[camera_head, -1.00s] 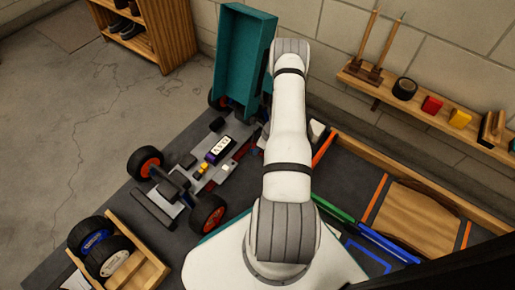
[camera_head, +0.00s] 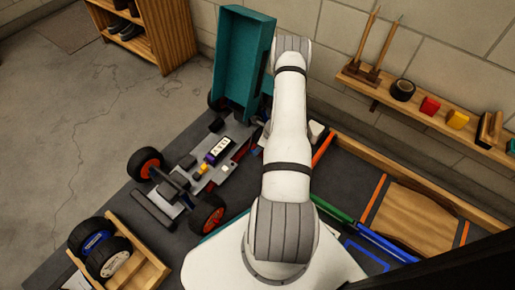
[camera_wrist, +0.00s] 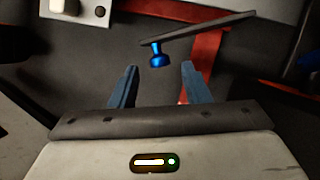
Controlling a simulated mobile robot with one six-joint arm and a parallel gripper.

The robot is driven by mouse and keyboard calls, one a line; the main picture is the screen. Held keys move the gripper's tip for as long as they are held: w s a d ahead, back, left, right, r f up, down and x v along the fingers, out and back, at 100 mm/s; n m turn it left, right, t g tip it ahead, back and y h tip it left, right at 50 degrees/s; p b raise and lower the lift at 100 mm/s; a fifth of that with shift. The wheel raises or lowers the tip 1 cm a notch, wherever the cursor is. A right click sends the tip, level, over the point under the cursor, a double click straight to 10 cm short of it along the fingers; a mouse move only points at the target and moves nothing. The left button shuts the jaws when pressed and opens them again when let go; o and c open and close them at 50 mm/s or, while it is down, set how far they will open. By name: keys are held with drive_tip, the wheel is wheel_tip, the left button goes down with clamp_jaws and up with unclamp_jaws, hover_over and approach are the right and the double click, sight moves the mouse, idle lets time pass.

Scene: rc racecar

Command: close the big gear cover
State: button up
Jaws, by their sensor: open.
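The RC car chassis (camera_head: 207,170) lies on the dark bench in the head view, with orange-hubbed wheels and a teal body shell (camera_head: 240,60) tilted up at its rear. In the wrist view, a thin dark plate (camera_wrist: 205,27) with a blue knob (camera_wrist: 159,58) under it stands out over the car; it looks like the gear cover, seen edge-on. My gripper (camera_wrist: 158,78) is open. Its blue-grey fingers point towards the knob, which sits between and just beyond the tips, with no visible contact. My arm hides the gripper and cover in the head view.
A red strip (camera_wrist: 200,60) of the car runs behind the plate. A white block (camera_wrist: 80,10) is at the wrist view's upper left. A wooden tray (camera_head: 145,270) with spare wheels is at the bench's front left. A tool shelf (camera_head: 430,108) lines the wall at right.

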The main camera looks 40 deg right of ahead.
drive_tip(key=p+v, duration=0.2)
drive_tip(key=v, duration=0.4)
drive_tip(key=shift+c, duration=0.5)
drive_tip(key=shift+w+r+n+p, duration=0.25)
drive_tip(key=shift+r+n+p, duration=0.25)
drive_tip(key=shift+n, duration=0.2)
drive_tip(key=shift+c, duration=0.8)
drive_tip(key=shift+w+n+p, duration=0.15)
drive_tip(key=shift+n+p, duration=0.3)
drive_tip(key=shift+n, duration=0.55)
drive_tip(key=a+f+n, duration=0.1)
drive_tip(key=f, duration=0.1)
drive_tip(key=w+f+n+b, duration=0.1)
drive_tip(key=f, duration=0.2)
drive_tip(key=a+f+n+g+b, duration=0.1)
drive_tip(key=f, duration=0.2)
drive_tip(key=shift+w+a, duration=0.15)
drive_tip(key=shift+a, duration=0.15)
drive_tip(key=shift+c, duration=0.2)
